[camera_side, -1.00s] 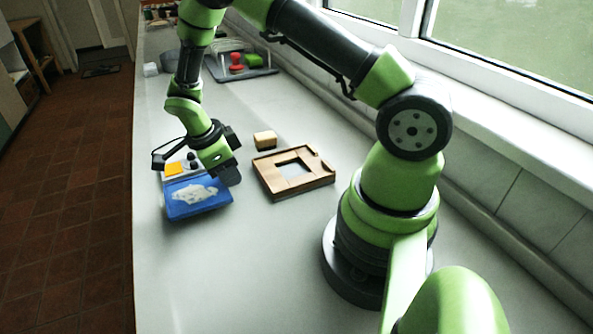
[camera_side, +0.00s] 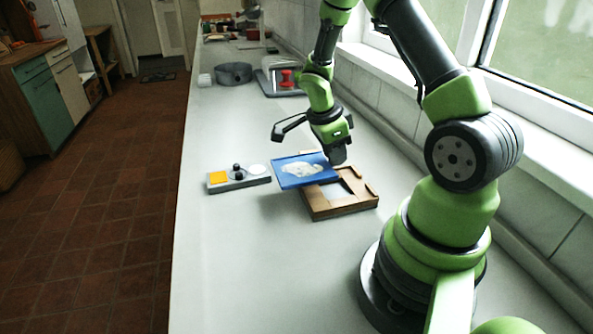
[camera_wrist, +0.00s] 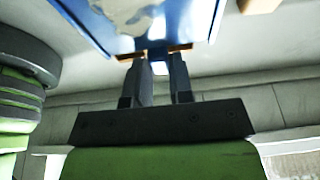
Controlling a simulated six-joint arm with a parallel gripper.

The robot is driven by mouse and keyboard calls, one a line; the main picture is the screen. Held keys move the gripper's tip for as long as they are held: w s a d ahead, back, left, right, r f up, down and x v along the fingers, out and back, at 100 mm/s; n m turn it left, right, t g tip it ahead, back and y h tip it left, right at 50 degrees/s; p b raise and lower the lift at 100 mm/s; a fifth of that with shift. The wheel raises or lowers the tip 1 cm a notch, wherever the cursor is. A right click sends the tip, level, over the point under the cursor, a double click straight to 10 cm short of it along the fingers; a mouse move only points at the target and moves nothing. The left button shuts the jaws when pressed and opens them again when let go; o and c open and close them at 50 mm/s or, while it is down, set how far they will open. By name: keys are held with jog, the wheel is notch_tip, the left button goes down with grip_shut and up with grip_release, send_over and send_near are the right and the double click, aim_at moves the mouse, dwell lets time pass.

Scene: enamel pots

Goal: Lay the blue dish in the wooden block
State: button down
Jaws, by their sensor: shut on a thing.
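The blue dish (camera_side: 290,177) is a flat blue rectangle with a pale whitish patch. My gripper (camera_side: 338,158) is shut on its right edge and holds it slightly tilted. In the side view the dish overlaps the left part of the wooden block (camera_side: 346,211), a flat square frame with a pale recess, and appears above it. I cannot tell how large the gap is. In the wrist view the dish (camera_wrist: 205,22) fills the top, at the tips of my gripper (camera_wrist: 160,62). The block's far-left part is hidden.
A round grey pan (camera_side: 234,73) and a tray with a red object (camera_side: 286,78) stand farther back. The counter's front left is clear. The window wall bounds the right.

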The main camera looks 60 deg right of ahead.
jog(key=r, duration=0.1)
send_over(361, 182)
jog(key=shift+f, duration=2.05)
jog(key=shift+f, duration=0.8)
jog(key=c, duration=0.9)
grip_release()
